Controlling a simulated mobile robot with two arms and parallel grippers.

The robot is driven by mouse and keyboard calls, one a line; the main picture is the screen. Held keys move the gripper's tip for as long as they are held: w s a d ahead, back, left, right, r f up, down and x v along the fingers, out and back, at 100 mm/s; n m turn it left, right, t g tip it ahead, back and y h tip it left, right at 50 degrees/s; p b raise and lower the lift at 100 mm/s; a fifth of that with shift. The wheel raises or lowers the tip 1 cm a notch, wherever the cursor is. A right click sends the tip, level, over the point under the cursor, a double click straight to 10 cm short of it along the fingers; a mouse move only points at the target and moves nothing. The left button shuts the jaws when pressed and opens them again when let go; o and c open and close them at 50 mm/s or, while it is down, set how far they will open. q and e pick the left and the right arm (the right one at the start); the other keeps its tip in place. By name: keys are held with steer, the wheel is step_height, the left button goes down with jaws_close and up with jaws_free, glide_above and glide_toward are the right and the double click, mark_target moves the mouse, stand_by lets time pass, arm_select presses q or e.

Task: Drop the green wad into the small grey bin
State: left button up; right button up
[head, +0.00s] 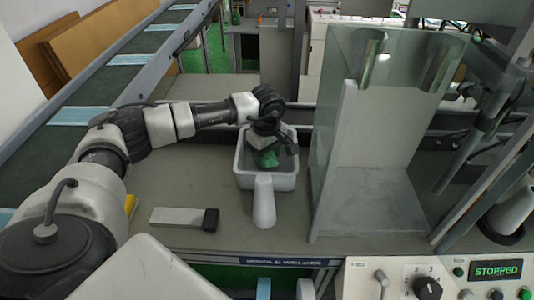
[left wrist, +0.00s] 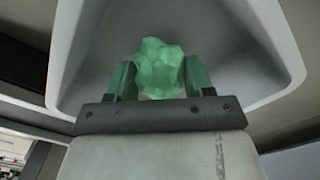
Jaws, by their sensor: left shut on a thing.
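The green wad (head: 267,160) is a small crumpled lump over the small grey bin (head: 266,183), a pale open-topped box on the bench. My left gripper (head: 264,151) points down over the bin, shut on the wad. In the left wrist view the wad (left wrist: 160,70) sits between the two green fingers, with the bin's inner walls and rim (left wrist: 68,50) around it. Whether the wad touches the bin floor I cannot tell. My right gripper is not in view.
A white rounded object (head: 264,201) stands right in front of the bin. A grey bar with a black end (head: 182,217) lies to the left. A clear guard (head: 385,110) stands to the right. The control panel (head: 440,279) reads STOPPED. The bench between bar and bin is clear.

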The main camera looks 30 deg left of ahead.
arm_select(q)
steer(key=shift+f, duration=0.35)
steer(key=o, duration=0.9)
steer(key=shift+r, duration=0.1)
steer(key=shift+r, duration=0.25)
steer(key=shift+r+p, duration=0.5)
steer(key=shift+p, duration=0.1)
step_height(320, 180, up, 12)
steer(key=shift+f+b, duration=0.2)
steer(key=shift+b, duration=1)
